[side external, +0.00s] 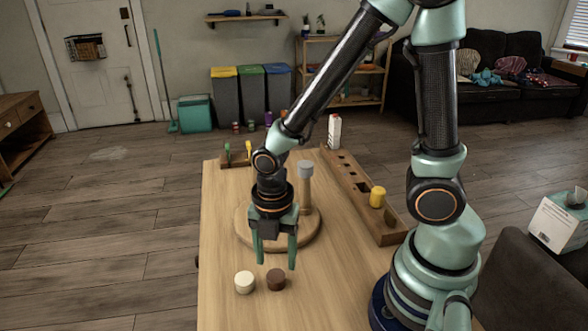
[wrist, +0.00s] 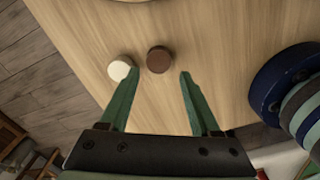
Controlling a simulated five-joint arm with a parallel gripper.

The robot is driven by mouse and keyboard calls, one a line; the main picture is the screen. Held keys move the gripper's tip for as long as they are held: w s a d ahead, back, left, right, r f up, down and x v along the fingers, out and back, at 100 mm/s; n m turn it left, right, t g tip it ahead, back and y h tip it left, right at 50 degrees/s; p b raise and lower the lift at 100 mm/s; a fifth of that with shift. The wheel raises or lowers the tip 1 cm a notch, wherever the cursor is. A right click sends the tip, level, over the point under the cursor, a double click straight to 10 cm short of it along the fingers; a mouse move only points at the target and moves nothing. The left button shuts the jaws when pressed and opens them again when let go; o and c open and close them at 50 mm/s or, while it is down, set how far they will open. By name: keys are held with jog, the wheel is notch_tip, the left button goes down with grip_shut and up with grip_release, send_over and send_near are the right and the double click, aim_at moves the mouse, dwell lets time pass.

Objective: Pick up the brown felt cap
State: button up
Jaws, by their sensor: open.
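The brown felt cap (side external: 275,279) is a small dark brown disc lying on the wooden table near its front. It also shows in the wrist view (wrist: 158,59), just beyond the gap between the fingertips. A cream cap (side external: 244,282) lies just left of it, with a narrow gap between them. In the wrist view the cream cap (wrist: 121,68) is close to the left fingertip. My gripper (side external: 275,266) points down with its green fingers apart and nothing between them. In the wrist view my gripper (wrist: 159,73) straddles bare wood just short of the brown cap.
A round wooden board (side external: 244,228) with an upright grey-topped post (side external: 306,185) stands behind my gripper. A long rack with holes (side external: 347,187) runs along the right side, with a yellow cylinder (side external: 377,197) on it. The table's front left is clear.

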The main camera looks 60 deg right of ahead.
aim_at(275, 277)
jog(key=shift+a+f, duration=0.15)
jog(key=shift+f, duration=2.6)
jog(key=c, duration=0.9)
